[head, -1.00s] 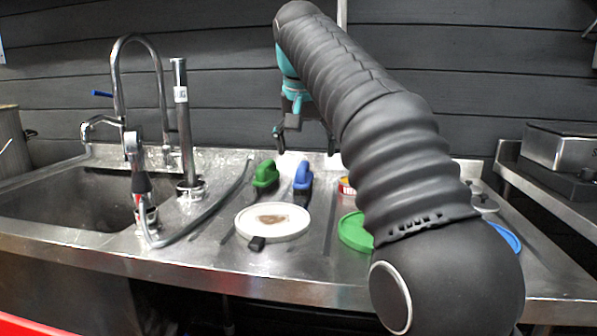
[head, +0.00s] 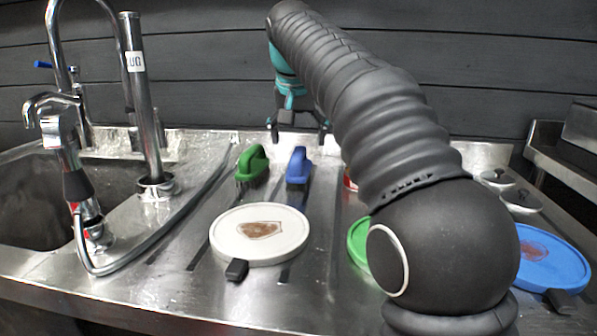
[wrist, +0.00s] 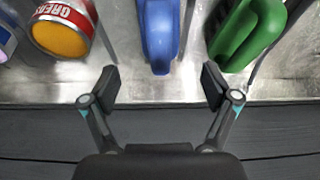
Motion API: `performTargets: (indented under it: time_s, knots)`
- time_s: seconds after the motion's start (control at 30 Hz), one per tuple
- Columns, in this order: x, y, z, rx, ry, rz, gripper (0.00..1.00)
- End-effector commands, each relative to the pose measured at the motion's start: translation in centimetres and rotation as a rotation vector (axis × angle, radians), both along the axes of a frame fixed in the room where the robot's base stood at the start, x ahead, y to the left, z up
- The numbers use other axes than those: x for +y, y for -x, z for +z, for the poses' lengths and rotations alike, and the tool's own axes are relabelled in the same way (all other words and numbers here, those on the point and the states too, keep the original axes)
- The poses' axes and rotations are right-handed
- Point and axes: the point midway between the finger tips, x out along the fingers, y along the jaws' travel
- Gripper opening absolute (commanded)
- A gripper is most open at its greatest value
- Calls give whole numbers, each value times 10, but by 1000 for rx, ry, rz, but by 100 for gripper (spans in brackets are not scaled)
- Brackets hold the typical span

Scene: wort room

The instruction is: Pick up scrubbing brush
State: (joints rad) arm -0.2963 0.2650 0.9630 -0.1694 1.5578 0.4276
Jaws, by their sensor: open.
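Two scrubbing brushes stand on the steel drainboard: a green-handled one (head: 252,163) and a blue-handled one (head: 298,168) to its right. My gripper (head: 298,133) is open and empty, near the blue brush on its wall side. In the wrist view the blue brush (wrist: 160,38) lies ahead of my gripper (wrist: 158,88), lined up with the gap between the fingers. The green brush (wrist: 238,32) is beyond the right finger there. Neither brush appears touched. The blue brush's bristles are mostly hidden in the wrist view.
A white round lid (head: 259,252) with a brown stain lies in front of the brushes. A green lid (head: 358,243) and a can (head: 349,178) are partly hidden by my arm. A blue lid (head: 545,262) lies at right. A tap and hose (head: 150,257) stand left; the dark wall is close behind.

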Motion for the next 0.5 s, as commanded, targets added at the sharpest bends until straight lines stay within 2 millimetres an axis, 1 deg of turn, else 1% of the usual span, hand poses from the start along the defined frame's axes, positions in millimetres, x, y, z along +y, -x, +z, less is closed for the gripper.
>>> performTargets:
  time_s: [0.03, 0.1, 0.37, 0.5]
  knots:
    - [-1, -2, -8, 2, 0, -1, 87]
    - [-2, -5, -14, 0, 0, -2, 87]
    - [-4, -10, -25, 0, 0, -4, 87]
    - [-4, -15, -42, 2, 1, -5, 87]
